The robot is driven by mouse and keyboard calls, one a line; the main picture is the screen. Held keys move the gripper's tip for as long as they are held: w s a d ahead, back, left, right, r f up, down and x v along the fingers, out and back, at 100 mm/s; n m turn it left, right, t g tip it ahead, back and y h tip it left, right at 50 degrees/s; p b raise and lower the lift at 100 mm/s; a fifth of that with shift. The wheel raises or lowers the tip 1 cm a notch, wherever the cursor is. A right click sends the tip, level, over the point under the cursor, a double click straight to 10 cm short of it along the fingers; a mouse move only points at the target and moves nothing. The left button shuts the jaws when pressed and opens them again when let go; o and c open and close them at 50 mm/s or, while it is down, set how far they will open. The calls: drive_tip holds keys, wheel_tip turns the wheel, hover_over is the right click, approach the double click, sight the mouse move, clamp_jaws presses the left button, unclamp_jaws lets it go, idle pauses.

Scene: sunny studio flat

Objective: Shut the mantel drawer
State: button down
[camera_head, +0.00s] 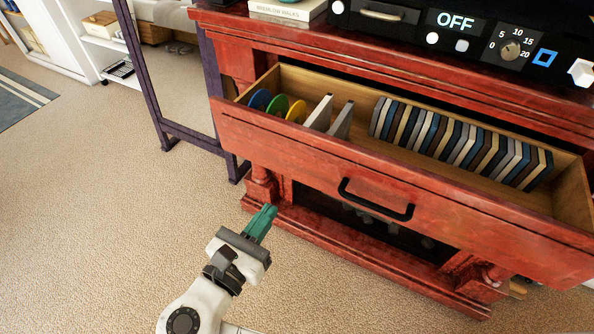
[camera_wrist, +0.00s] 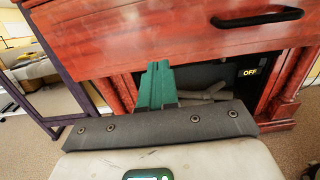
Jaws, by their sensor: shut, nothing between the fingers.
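The mantel drawer (camera_head: 300,153) is pulled open from the red wooden mantel (camera_head: 440,55). It has a black bar handle (camera_head: 375,205) on its front. Inside are coloured discs, two light upright pieces and a row of several thin cases. In the wrist view the drawer front (camera_wrist: 160,40) fills the top, with the handle (camera_wrist: 257,19) at upper right. My gripper (camera_head: 265,216) is shut and empty, its green fingers together. It is in front of the mantel, lower than the drawer front and left of the handle. In the wrist view the fingers (camera_wrist: 158,80) show below the drawer front, apart from the handle.
A black appliance (camera_head: 470,30) with an OFF display and a book (camera_head: 287,10) stand on the mantel top. A dark-framed mirror (camera_head: 185,75) stands left of the mantel. The fireplace opening (camera_head: 370,222) lies below the drawer. Carpet (camera_head: 110,220) at left is clear.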

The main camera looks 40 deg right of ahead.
sight(349, 95)
drive_tip(key=b+x, duration=0.1)
drive_tip(key=x, duration=1)
drive_tip(key=shift+d, duration=0.25)
drive_tip(key=shift+w+d+p, duration=0.3)
drive_tip(key=shift+d+p, duration=0.05)
drive_tip(key=shift+d, duration=0.35)
drive_tip(key=p+x, duration=0.1)
drive_tip(key=x, duration=2.4)
drive_tip(key=shift+d+f, duration=0.2)
drive_tip(key=shift+w+d, duration=0.25)
drive_tip(key=shift+d, duration=0.2)
drive_tip(key=shift+r, duration=0.15)
drive_tip(key=shift+d+r, duration=0.1)
drive_tip(key=shift+d, duration=0.05)
